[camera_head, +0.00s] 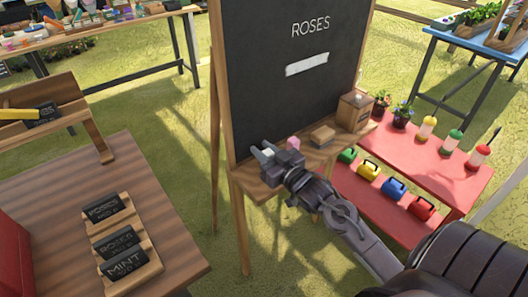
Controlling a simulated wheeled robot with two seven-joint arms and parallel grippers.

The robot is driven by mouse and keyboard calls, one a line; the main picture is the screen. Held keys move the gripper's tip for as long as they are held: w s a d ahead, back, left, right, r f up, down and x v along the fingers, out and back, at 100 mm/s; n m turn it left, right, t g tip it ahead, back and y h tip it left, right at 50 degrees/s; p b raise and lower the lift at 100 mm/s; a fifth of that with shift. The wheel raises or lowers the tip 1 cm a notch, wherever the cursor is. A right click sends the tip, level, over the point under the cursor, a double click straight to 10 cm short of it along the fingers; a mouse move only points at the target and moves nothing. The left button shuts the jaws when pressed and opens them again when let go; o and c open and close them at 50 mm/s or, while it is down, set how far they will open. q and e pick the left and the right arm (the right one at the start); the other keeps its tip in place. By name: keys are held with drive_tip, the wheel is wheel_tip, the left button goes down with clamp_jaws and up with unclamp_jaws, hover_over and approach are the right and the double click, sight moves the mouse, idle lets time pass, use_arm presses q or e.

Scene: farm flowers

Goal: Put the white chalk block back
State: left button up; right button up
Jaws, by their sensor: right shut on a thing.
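The black chalkboard (285,90) stands in a wooden easel frame, with "ROSES" written at its top and a thick white chalk stroke below. My right gripper (261,150) is at the left part of the easel's wooden ledge (248,181), shut on the small white chalk block (267,153). The fingers partly hide the block, and I cannot tell whether it touches the ledge. A pink chalk block (293,143) is on the ledge just right of the gripper. My left gripper is not in view.
A wooden eraser-like block (322,135) and a wooden box (354,111) stand further right on the ledge. A brown table (165,215) with small labelled signs is at left.

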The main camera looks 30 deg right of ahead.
drive_tip(key=shift+f, duration=0.25)
drive_tip(key=o, duration=1)
